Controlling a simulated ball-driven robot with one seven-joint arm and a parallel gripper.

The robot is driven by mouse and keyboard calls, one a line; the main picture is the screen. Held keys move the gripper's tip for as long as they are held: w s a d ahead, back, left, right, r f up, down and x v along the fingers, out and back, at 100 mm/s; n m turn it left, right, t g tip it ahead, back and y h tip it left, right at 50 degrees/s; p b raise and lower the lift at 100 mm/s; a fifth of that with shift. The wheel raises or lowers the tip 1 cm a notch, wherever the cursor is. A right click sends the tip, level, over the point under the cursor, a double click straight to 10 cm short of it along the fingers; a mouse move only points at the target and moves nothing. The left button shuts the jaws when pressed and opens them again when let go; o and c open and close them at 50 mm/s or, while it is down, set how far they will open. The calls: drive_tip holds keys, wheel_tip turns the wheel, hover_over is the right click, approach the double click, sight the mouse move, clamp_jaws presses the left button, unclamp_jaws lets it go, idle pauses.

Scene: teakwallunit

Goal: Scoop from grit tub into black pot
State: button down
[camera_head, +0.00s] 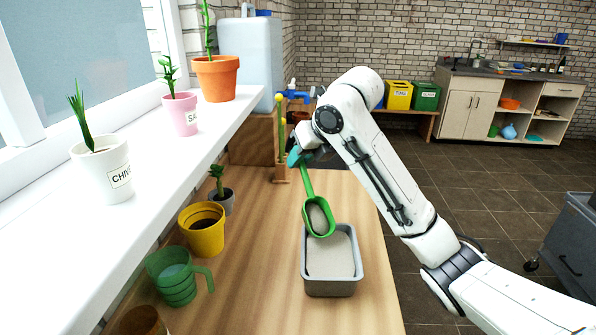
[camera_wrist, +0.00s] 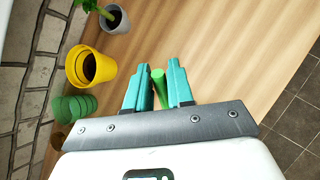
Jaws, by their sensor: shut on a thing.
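My gripper (camera_head: 296,157) is shut on the handle of a green scoop (camera_head: 308,188). The handle shows between the teal fingers in the wrist view (camera_wrist: 159,88). The scoop hangs tilted, bowl downward, over the far part of the grey grit tub (camera_head: 331,288), and grey grit (camera_head: 318,218) shows in its bowl. Pale grit also fills the tub. I cannot tell whether the scoop touches the tub. A dark grey pot (camera_head: 226,206) with a small plant stands left of the tub, further back; it looks grey in the wrist view (camera_wrist: 117,22). No plainly black pot shows.
A yellow pot (camera_head: 202,238) with dark contents, a green jug (camera_head: 172,283) and a brown pot (camera_head: 140,322) line the bench's left side. A white sill with potted plants overhangs there. A wooden stand (camera_head: 281,172) is behind. Bare wood lies between pots and tub.

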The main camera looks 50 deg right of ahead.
drive_tip(key=s+a+r+t+h+b, duration=0.1)
drive_tip(key=s+a+r+t+b, duration=0.1)
drive_tip(key=s+b, duration=0.4)
drive_tip(key=s+a+r+n+t+h+b, duration=0.1)
drive_tip(key=s+r+t+b, duration=0.3)
drive_tip(key=b, duration=0.8)
drive_tip(key=shift+s+a+t+h+b, duration=0.35)
drive_tip(key=shift+s+a+t, duration=0.55)
drive_tip(key=shift+t, duration=0.5)
drive_tip(key=shift+w+r, duration=0.1)
idle(1.1)
